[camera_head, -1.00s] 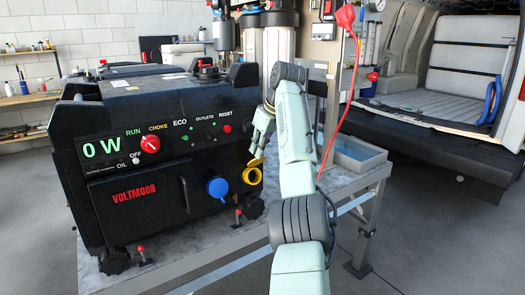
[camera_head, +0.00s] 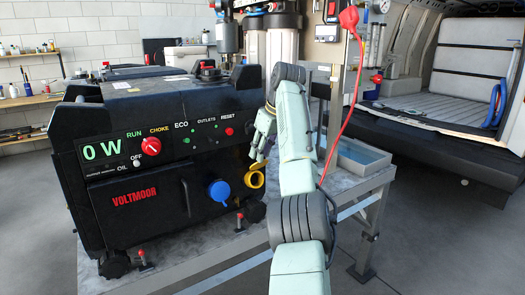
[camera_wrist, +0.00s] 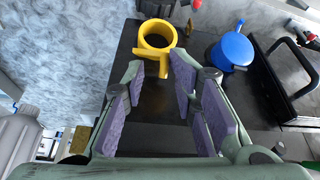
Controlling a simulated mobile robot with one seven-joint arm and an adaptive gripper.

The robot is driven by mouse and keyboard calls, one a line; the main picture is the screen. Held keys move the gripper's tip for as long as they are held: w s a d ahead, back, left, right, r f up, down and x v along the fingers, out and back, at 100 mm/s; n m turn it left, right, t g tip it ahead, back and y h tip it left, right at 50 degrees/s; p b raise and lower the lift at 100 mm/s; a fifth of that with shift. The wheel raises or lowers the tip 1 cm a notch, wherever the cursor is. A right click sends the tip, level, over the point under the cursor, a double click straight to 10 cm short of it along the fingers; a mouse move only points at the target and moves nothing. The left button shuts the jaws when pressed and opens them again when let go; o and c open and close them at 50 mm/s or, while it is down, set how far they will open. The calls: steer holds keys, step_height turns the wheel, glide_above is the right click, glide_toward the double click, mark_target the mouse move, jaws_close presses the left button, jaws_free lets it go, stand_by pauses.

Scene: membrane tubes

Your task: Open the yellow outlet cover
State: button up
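The yellow outlet cover (camera_head: 257,179) is on the front of the black generator (camera_head: 150,215), right of the blue cover (camera_head: 219,190). In the wrist view the yellow outlet (camera_wrist: 157,33) is a round ring with a dark inside. A flat yellow piece with a tab stands out from the ring, seen nearly edge-on. My gripper (camera_wrist: 157,72) is open, its fingers on either side of the yellow tab's end, near the tips. Contact with the tab cannot be told. In the head view my gripper (camera_head: 258,155) is just above the yellow cover.
The blue cover (camera_wrist: 232,52) and a black handle (camera_wrist: 290,75) are beside the yellow outlet. The generator stands on a metal table (camera_head: 200,262). A red cable (camera_head: 345,125) hangs right of my arm. A grey tray (camera_head: 360,158) is behind it.

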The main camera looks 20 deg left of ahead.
steer(key=shift+a, duration=0.1)
steer(key=shift+r, duration=0.45)
steer(key=s+d+r, duration=0.1)
steer(key=s+d, duration=0.5)
steer(key=d, duration=0.5)
steer(key=shift+d+r, duration=0.35)
steer(key=shift+r, duration=0.05)
